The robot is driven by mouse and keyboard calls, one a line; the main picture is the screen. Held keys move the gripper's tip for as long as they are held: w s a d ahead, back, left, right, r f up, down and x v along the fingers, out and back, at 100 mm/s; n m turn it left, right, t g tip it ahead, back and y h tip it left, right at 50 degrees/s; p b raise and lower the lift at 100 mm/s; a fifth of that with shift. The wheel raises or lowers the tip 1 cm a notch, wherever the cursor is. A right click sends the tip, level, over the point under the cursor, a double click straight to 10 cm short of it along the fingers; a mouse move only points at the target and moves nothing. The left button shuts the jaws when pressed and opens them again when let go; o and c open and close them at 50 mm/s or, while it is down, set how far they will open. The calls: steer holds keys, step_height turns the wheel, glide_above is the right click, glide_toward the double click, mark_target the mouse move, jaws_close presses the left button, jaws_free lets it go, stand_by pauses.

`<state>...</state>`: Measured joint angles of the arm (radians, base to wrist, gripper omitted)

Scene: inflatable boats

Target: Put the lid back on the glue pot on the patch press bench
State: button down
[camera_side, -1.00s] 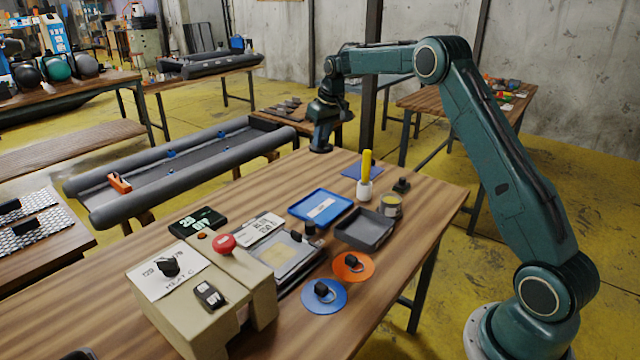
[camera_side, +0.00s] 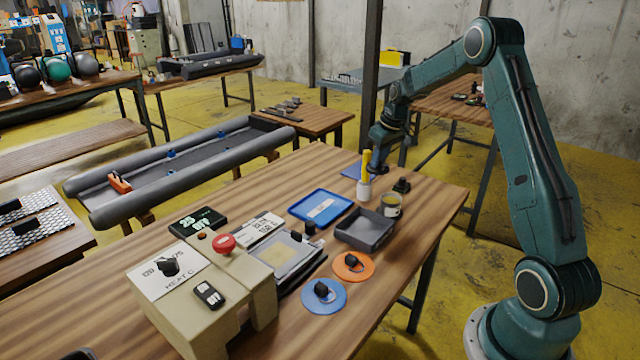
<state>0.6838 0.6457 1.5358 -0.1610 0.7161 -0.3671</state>
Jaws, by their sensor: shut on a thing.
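The glue pot (camera_side: 391,208) appears to be the small metal tin on the bench's right side, beside the grey tray. It is upright, with no lid seen on it. My gripper (camera_side: 377,167) is above the far right part of the bench, behind and above the pot, beside the yellow stick. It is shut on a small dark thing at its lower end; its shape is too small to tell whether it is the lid. Two flat discs with black knobs, one orange (camera_side: 365,273) and one blue (camera_side: 336,304), lie at the bench's front.
A white cup (camera_side: 363,190) with a yellow stick (camera_side: 366,158) and a dark knobbed object (camera_side: 402,186) stand close to the pot. The grey tray (camera_side: 352,239), blue tray (camera_side: 297,207) and beige press (camera_side: 181,312) fill the middle and left.

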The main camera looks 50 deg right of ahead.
steer(key=s, duration=0.1)
steer(key=s+d+f, duration=0.1)
steer(key=s, duration=0.2)
steer(key=shift+s+d+f, duration=0.2)
steer(key=shift+s+f, duration=0.15)
steer(key=shift+s, duration=0.05)
steer(key=shift+f, duration=0.15)
steer(key=shift+f, duration=3.05)
steer(key=shift+f, duration=0.2)
steer(key=c, duration=0.7)
jaws_free()
steer(key=shift+r, duration=0.15)
steer(key=shift+r, duration=3.4)
